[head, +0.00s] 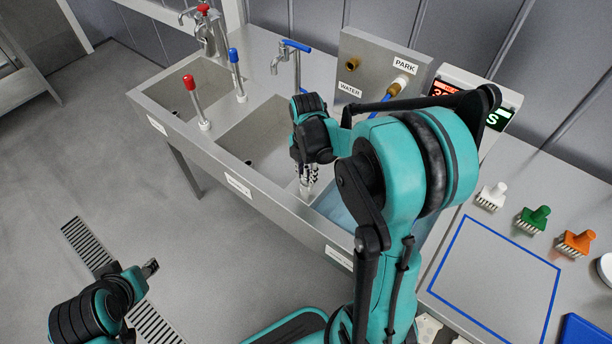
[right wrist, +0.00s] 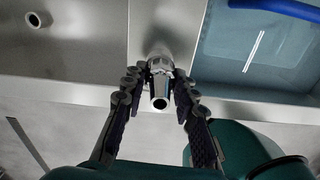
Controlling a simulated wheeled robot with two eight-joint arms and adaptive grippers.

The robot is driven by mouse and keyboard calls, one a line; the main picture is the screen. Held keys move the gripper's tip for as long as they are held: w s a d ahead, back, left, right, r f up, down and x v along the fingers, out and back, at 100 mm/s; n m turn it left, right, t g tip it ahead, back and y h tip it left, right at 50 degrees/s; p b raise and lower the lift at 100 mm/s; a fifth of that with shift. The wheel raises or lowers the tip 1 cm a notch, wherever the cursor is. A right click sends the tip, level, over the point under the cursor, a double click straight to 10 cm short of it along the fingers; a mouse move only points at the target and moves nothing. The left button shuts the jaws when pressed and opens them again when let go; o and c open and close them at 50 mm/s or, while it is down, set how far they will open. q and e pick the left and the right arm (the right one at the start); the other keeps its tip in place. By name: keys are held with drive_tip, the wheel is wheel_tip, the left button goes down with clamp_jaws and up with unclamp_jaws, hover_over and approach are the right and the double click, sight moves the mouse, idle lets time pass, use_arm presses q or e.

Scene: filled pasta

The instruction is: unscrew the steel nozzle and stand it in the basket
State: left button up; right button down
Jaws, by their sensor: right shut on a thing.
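The steel nozzle (right wrist: 160,84) shows in the right wrist view as a short bright tube with a dark round opening facing the camera. My right gripper (right wrist: 158,88) is shut on it, one finger on each side. In the head view my right gripper (head: 308,186) points down at the divider between the middle basin and the water-filled basin, and its fingers mostly hide the nozzle. I cannot tell whether the nozzle is still joined to anything. My left gripper (head: 150,268) is low at the left over the floor, away from the sink; its opening is unclear. I cannot make out a basket.
The steel sink has an empty middle basin (head: 258,140) and a basin of bluish water (head: 338,212). Taps with red and blue tops stand behind, near a panel marked WATER and PARK (head: 372,68). White, green and orange brushes (head: 532,219) lie right, beside a blue-outlined area.

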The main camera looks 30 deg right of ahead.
drive_tip(key=n, duration=0.4)
drive_tip(key=shift+n, duration=0.9)
drive_tip(key=shift+n, duration=1.4)
drive_tip(key=c, duration=1.1)
unclamp_jaws()
